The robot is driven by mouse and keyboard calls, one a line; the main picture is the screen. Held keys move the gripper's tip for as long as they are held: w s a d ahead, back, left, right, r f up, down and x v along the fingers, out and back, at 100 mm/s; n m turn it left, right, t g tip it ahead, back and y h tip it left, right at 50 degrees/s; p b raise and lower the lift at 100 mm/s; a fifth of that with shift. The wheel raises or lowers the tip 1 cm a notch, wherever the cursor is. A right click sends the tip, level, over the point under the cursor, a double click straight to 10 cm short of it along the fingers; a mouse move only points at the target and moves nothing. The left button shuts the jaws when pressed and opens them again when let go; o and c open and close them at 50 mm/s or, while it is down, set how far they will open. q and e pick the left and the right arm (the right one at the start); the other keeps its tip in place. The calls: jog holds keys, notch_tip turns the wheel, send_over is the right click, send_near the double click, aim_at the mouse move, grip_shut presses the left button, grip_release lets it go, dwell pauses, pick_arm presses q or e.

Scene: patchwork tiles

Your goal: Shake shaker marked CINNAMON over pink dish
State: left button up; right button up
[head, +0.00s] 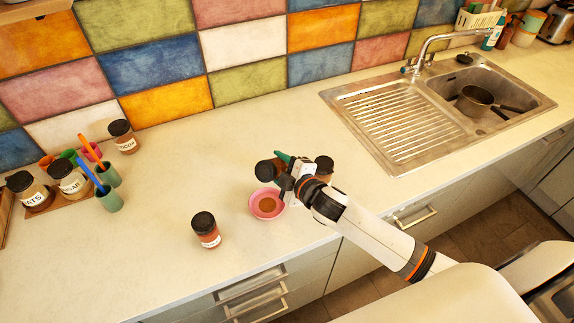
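The pink dish (254,207) sits on the counter near its front edge, with a brown patch inside. My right gripper (283,172) comes in from the right and is just above and behind the dish. It appears shut on a dark-lidded shaker (265,171), tilted on its side, its lid toward the left, above the dish. Its label is hidden. Another dark-lidded shaker (206,229) with reddish contents stands upright left of the dish; its label is too small to read. A third shaker (325,164) stands partly hidden behind my gripper. My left gripper is not in view.
Labelled jars (72,179), a jar (123,136) by the wall and green cups (110,199) stand at the left. The sink (390,125) with a pan (476,99) is at the right. The counter between the jars and the dish is mostly clear.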

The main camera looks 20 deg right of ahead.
jog(key=shift+d, duration=0.2)
jog(key=shift+f+b, duration=0.25)
jog(key=shift+b, duration=0.1)
jog(key=n+b, duration=0.1)
jog(key=b, duration=0.2)
jog(key=n+t+b, duration=0.1)
jog(key=n+b, duration=0.1)
jog(key=b, duration=0.1)
jog(key=w+f+n+t+h+b, duration=0.1)
jog(key=b, duration=0.2)
jog(key=shift+d+f+n, duration=0.1)
jog(key=shift+d+n, duration=0.25)
jog(key=shift+n, duration=0.05)
jog(key=n+b, duration=0.1)
jog(key=n+t+b, duration=0.2)
jog(key=n, duration=0.1)
jog(key=shift+s+a+r+b, duration=0.2)
jog(key=shift+s+r+b, duration=0.05)
jog(key=shift+r+b, duration=0.15)
jog(key=shift+s+a+r+n+t+y+b, duration=0.1)
jog(key=shift+r+n+t+y+b, duration=0.25)
jog(key=shift+n, duration=0.3)
jog(key=shift+a+r+n+t+y+b, duration=0.1)
jog(key=shift+n+b, duration=0.3)
jog(key=shift+n, duration=0.25)
